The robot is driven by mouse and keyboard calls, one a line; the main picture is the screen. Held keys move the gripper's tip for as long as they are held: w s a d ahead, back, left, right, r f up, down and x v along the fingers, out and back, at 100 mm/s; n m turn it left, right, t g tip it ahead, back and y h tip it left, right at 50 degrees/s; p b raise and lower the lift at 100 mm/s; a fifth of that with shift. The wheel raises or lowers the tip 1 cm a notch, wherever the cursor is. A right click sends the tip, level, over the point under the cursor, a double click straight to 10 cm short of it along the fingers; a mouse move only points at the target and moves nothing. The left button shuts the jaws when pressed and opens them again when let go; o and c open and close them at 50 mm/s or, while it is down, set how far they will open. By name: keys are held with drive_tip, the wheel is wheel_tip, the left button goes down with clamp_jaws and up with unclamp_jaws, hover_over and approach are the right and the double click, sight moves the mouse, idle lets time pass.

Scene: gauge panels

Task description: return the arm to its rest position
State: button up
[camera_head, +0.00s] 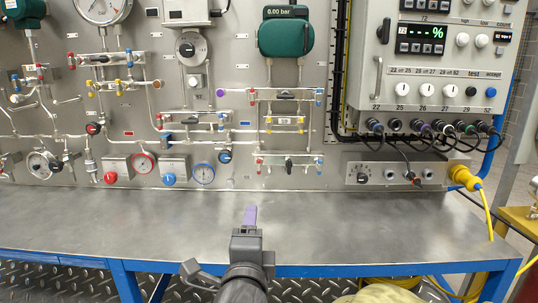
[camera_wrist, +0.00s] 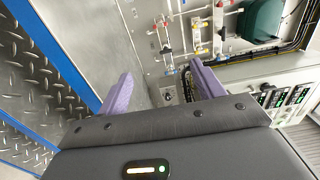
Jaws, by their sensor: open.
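My gripper (camera_head: 250,216) points away from my body over the metal bench top, in front of the gauge panel. In the wrist view my gripper (camera_wrist: 163,82) has its two purple fingers spread wide apart, with nothing between them. In the head view the fingers overlap, so the gap does not show there. My gripper appears apart from the panel and its fittings.
The steel bench top (camera_head: 130,215) is bare and has a blue frame (camera_head: 330,270). Behind it stands the panel with gauges, valves and pipes, including a green transmitter (camera_head: 284,37). A control box (camera_head: 430,60) with cables is at right, beside a yellow plug (camera_head: 462,177).

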drive_tip(key=d+f+n+g+y, duration=0.1)
drive_tip(key=d+f+n+g, duration=0.25)
drive_tip(key=f+n, duration=0.35)
drive_tip(key=d+f+n+g+y, duration=0.25)
drive_tip(key=f+n+g, duration=0.2)
drive_tip(key=f, duration=0.45)
drive_tip(key=s+d+f+n+g+h, duration=0.3)
drive_tip(key=s+d+f+n+g, duration=0.4)
drive_tip(key=s+d+f, duration=0.3)
wheel_tip(320, 180, up, 23)
drive_tip(key=d+p, duration=0.2)
drive_tip(key=p, duration=1.9)
drive_tip(key=shift+f+p, duration=0.15)
drive_tip(key=shift+p, duration=0.2)
drive_tip(key=shift+w, duration=0.1)
